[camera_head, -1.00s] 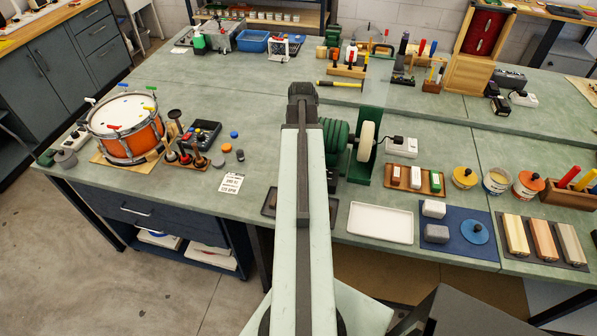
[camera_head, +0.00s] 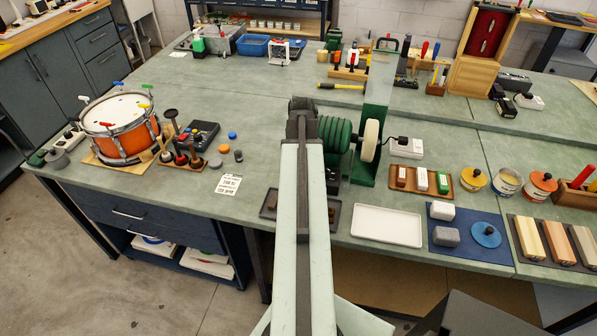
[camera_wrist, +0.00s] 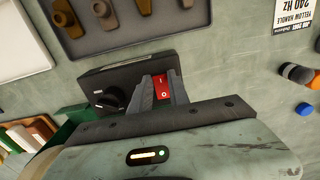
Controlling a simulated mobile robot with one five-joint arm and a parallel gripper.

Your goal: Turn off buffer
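The bench buffer has a green motor body (camera_head: 333,134) and a white buffing wheel (camera_head: 370,139); it stands just right of my arm in the head view. Its dark control box shows in the wrist view, with a black dial (camera_wrist: 105,97) and a red rocker switch (camera_wrist: 162,87) marked with a white line. My gripper (camera_wrist: 163,84) is at the box, its two grey fingers apart on either side of the red switch. I cannot tell whether they touch it. In the head view my arm hides the gripper and the switch.
A dark tray (camera_wrist: 150,22) with brown pieces lies beyond the box in the wrist view. A white tray (camera_head: 386,225) and a wooden tray of bars (camera_head: 422,182) lie right of the buffer. The drum (camera_head: 119,130) and a printed card (camera_head: 228,185) are on the left.

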